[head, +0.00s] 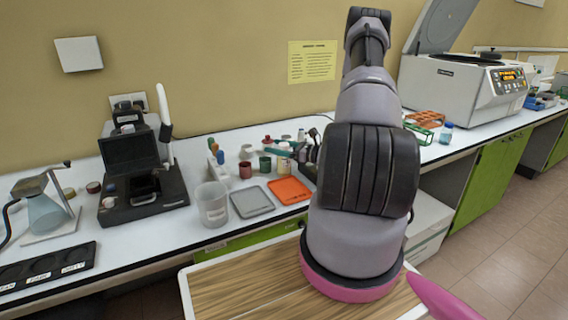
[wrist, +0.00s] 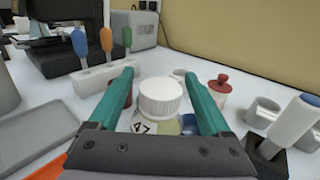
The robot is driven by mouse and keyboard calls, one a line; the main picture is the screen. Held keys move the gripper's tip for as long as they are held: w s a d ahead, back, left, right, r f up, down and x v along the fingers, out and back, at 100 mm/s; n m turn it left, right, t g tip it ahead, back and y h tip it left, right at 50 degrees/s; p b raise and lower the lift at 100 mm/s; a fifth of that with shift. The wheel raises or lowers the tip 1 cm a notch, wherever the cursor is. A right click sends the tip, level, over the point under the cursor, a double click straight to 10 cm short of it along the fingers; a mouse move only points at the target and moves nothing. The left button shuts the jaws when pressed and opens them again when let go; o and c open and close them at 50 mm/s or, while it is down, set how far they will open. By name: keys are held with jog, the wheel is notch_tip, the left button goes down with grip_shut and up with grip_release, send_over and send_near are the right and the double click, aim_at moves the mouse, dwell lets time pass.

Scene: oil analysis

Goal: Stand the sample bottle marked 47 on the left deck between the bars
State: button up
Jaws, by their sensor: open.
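The sample bottle (wrist: 141,127), with a white ribbed cap and a label reading 47, stands upright on the bench in the wrist view. My gripper (wrist: 160,75) is open, with one teal finger on each side of the bottle's cap and gaps between. The lower part of the bottle is hidden by my gripper. In the head view my gripper (head: 281,149) is over the bench clutter. A wooden deck (head: 235,290) with a pale rim lies at the bottom of the head view, partly behind my arm; I cannot make out bars on it.
A red-knobbed container (wrist: 219,88) and grey cups (wrist: 262,112) stand close right of the bottle. A rack (wrist: 97,75) with coloured-handled tools is left. A grey tray (head: 252,202), orange tray (head: 290,190) and clear beaker (head: 212,204) occupy the bench front.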

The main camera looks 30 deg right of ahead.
grip_shut()
dwell(1.4)
